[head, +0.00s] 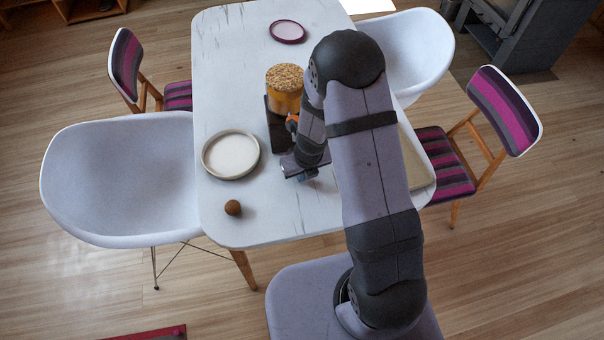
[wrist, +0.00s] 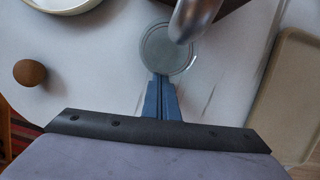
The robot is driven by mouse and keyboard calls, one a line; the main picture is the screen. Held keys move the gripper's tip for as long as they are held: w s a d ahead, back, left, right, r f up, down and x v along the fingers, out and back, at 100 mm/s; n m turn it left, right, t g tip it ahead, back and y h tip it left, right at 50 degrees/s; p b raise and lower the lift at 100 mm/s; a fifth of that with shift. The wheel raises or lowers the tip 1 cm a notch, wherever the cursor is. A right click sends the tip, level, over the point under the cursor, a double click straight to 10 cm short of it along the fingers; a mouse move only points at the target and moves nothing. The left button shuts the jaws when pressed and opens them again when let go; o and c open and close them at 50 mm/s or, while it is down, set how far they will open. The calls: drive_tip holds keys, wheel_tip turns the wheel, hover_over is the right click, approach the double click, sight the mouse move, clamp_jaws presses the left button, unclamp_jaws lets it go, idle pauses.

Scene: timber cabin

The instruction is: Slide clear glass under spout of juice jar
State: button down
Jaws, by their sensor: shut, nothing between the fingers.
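The juice jar (head: 285,101) holds orange juice under a bumpy tan lid and stands on a dark base (head: 276,135) on the table. Its metal spout (wrist: 196,17) shows at the top of the wrist view. The clear glass (wrist: 157,54) stands upright on the table there, and the spout overlaps its upper right part. My gripper (wrist: 161,78) is shut and empty, with its fingertips at the near side of the glass; I cannot tell if they touch. In the head view my gripper (head: 302,177) is low in front of the jar, and the glass is hidden.
A beige tray (wrist: 290,95) lies to the right. A purple-rimmed plate (head: 287,31) is at the far end. Chairs surround the table.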

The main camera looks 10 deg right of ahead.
drive_tip(key=shift+s+d+f+b, duration=0.1)
drive_tip(key=shift+s+f+b, duration=0.1)
drive_tip(key=shift+s+b, duration=0.35)
drive_tip(key=s+b, duration=0.2)
drive_tip(key=b, duration=0.1)
drive_tip(key=shift+s+d+f, duration=0.1)
drive_tip(key=shift+s+d, duration=0.1)
drive_tip(key=shift+s, duration=0.05)
drive_tip(key=p+v, duration=0.8)
drive_tip(key=v, duration=0.2)
drive_tip(key=shift+r, duration=0.3)
drive_tip(key=shift+s, duration=0.1)
drive_tip(key=s+a+r+n+g+y, duration=0.1)
drive_tip(key=s+a+n+g, duration=0.15)
drive_tip(key=s+n, duration=0.8)
drive_tip(key=s+a+r+n+g+y, duration=0.1)
drive_tip(key=s+n+g, duration=0.2)
drive_tip(key=n, duration=1.4)
drive_tip(key=d+r+n+t+h, duration=0.1)
drive_tip(key=d+r+n, duration=0.1)
drive_tip(key=r, duration=0.3)
drive_tip(key=w+d+r+n+t+h, duration=0.1)
drive_tip(key=d+r+n, duration=0.2)
drive_tip(key=r+n, duration=0.1)
drive_tip(key=shift+w+d+r+n+t, duration=0.15)
drive_tip(key=shift+d+r+n+t, duration=0.15)
drive_tip(key=shift+r, duration=0.3)
